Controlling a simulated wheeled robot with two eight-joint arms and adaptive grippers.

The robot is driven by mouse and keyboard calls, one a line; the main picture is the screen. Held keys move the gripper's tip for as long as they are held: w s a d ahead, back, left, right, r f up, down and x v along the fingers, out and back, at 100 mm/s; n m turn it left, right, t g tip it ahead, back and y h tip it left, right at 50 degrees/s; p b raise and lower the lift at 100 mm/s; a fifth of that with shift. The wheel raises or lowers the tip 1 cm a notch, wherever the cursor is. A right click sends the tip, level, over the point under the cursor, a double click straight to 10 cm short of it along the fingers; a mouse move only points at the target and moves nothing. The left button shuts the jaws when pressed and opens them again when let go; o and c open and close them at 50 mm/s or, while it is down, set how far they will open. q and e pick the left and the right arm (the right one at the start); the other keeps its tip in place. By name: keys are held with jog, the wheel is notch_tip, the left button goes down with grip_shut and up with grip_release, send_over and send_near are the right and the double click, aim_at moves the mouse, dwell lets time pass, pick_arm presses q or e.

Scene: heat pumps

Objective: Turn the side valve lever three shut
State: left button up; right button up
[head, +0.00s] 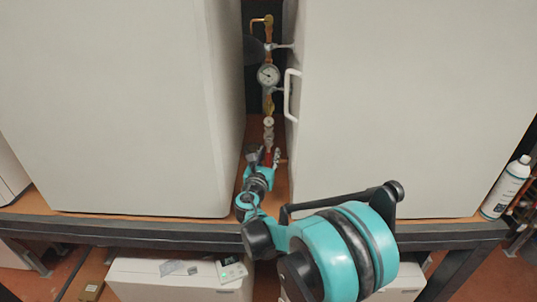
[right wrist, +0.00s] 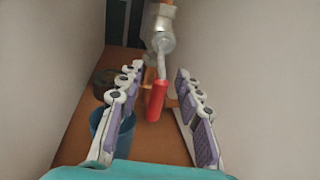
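The valve lever with a red grip (right wrist: 157,100) hangs from a metal valve body (right wrist: 161,42) in the right wrist view. My right gripper (right wrist: 156,84) is open, with one purple-padded finger on each side of the red grip. I see gaps between the grip and the pads, and cannot tell of any touch. In the head view my right gripper (head: 262,163) reaches into the gap between two large white cabinets, at the lower end of the pipe. Only a little red shows beside it there. My left gripper is not in view.
White cabinets stand left (head: 120,110) and right (head: 400,110) of the narrow gap. A copper pipe with a gauge (head: 268,75) and a white handle (head: 291,95) are above the gripper. A blue container (right wrist: 108,135) stands low by the left finger. A spray can (head: 507,187) is far right.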

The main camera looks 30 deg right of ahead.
jog(key=shift+d, duration=0.1)
grip_shut()
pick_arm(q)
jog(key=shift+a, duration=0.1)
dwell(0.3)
